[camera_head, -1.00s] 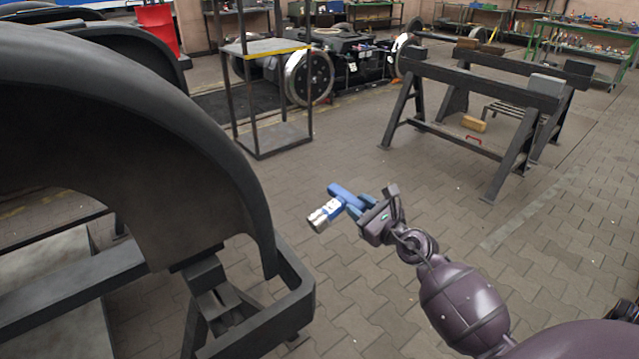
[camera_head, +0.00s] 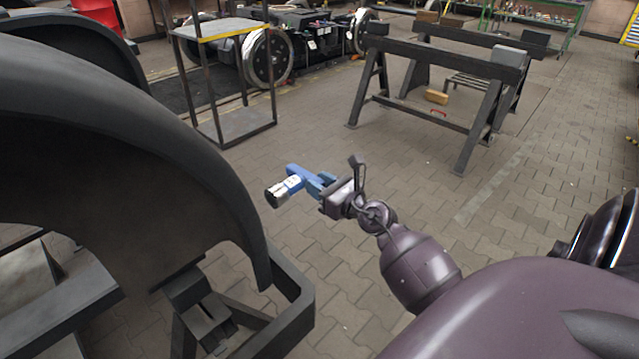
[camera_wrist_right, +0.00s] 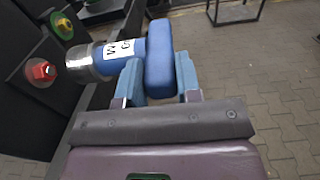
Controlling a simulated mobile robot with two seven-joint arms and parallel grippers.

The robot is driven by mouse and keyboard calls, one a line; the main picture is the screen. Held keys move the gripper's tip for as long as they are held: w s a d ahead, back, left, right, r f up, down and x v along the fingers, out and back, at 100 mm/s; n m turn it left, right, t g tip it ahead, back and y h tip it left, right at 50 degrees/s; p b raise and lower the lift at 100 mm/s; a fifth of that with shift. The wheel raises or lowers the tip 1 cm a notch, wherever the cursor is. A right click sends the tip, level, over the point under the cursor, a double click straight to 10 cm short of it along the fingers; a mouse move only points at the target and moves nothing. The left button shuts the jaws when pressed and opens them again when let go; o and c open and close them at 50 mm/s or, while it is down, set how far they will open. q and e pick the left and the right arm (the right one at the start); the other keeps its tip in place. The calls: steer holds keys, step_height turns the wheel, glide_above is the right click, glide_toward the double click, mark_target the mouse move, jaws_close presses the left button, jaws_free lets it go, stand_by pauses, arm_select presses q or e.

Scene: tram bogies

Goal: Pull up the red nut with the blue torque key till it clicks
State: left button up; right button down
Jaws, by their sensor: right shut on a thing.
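The blue torque key (camera_head: 298,180) is in my right gripper (camera_head: 322,183), which is shut on it above the open floor. It also shows in the right wrist view (camera_wrist_right: 158,60), with a white label and a silver socket end (camera_wrist_right: 82,63) pointing left. The red nut (camera_wrist_right: 41,71) shows in the right wrist view on a dark plate, a little left of the socket. The socket and nut look apart; the exact gap in depth I cannot tell. The nut is not seen in the head view. My left gripper is not in view.
A large dark curved guard (camera_head: 130,150) stands at the left. Dark trestles (camera_head: 440,75) and a metal stand (camera_head: 240,122) stand further back. The paved floor between is clear.

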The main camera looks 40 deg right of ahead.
mark_target(289, 192)
steer(key=shift+a+r, duration=0.3)
steer(key=shift+s+a+p, duration=0.1)
steer(key=shift+a+p, duration=1.05)
steer(key=shift+a, duration=0.45)
steer(key=shift+s+a+p, duration=0.1)
steer(key=shift+a+p, duration=0.3)
steer(key=shift+a, duration=0.5)
steer(key=shift+a+f, duration=0.1)
steer(key=shift+a, duration=0.2)
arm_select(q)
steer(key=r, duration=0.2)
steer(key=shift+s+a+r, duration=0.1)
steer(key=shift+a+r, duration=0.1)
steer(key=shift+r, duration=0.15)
arm_select(e)
steer(key=shift+a, duration=0.2)
